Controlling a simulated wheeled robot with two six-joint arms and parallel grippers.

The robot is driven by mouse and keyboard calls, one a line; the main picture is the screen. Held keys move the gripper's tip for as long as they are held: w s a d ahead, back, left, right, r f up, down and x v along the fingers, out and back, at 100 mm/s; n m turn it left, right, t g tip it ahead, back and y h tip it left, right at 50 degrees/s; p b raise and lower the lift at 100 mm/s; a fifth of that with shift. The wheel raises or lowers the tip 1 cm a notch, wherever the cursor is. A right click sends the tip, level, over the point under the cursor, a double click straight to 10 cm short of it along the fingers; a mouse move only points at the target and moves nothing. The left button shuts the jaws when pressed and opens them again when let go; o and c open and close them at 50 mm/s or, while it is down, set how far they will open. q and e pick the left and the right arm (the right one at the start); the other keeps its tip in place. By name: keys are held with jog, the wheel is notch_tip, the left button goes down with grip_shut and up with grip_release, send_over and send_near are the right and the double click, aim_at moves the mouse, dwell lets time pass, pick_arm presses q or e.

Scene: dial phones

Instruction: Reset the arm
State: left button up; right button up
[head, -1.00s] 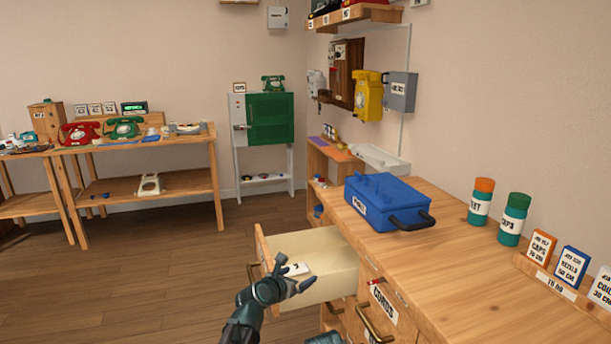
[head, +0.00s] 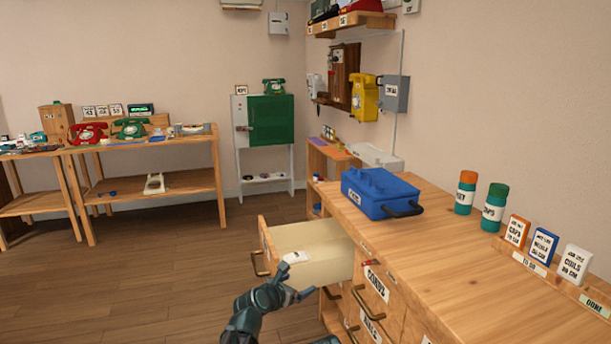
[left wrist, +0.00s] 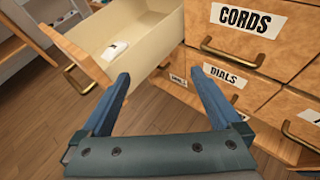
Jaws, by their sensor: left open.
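My left gripper (head: 291,286) is open and empty in front of the pulled-out drawer (head: 328,265). In the left wrist view the left gripper's (left wrist: 165,95) two blue fingers stand wide apart, with the drawer (left wrist: 150,40) beyond them. A small white item (head: 296,257) lies inside the drawer; it also shows in the left wrist view (left wrist: 115,50). A small part of my own arm shows at the bottom edge of the head view. My right gripper cannot be seen.
The wooden cabinet (head: 430,240) has shut drawers labelled CORDS and DIALS with brass handles. On it stand a blue toolbox (head: 380,193), two jars and several small boxes. A bench (head: 150,148) with phones is at the left. The floor (head: 150,280) between is clear.

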pick_arm(q)
jog(key=s+a+f+m+g+y, duration=0.25)
jog(key=s+a+f+m, duration=0.2)
jog(key=s+m, duration=0.45)
jog(key=s+a+f+m+g+y, duration=0.2)
jog(key=s+a+f+m+g, duration=0.25)
jog(key=s+m, duration=0.45)
jog(key=s+a+f+m+g+y, duration=0.25)
jog(key=s+a+f+m, duration=0.35)
jog(key=m, duration=0.5)
jog(key=s+d+r+m+g, duration=0.2)
jog(key=s+d+m, duration=0.2)
jog(key=s+d, duration=0.5)
notch_tip(320, 180, up, 30)
jog(key=w+d+p, duration=0.1)
jog(key=d+p, duration=0.1)
jog(key=p, duration=2.8)
jog(key=shift+w+d+r, duration=0.2)
jog(key=shift+w+d, duration=0.1)
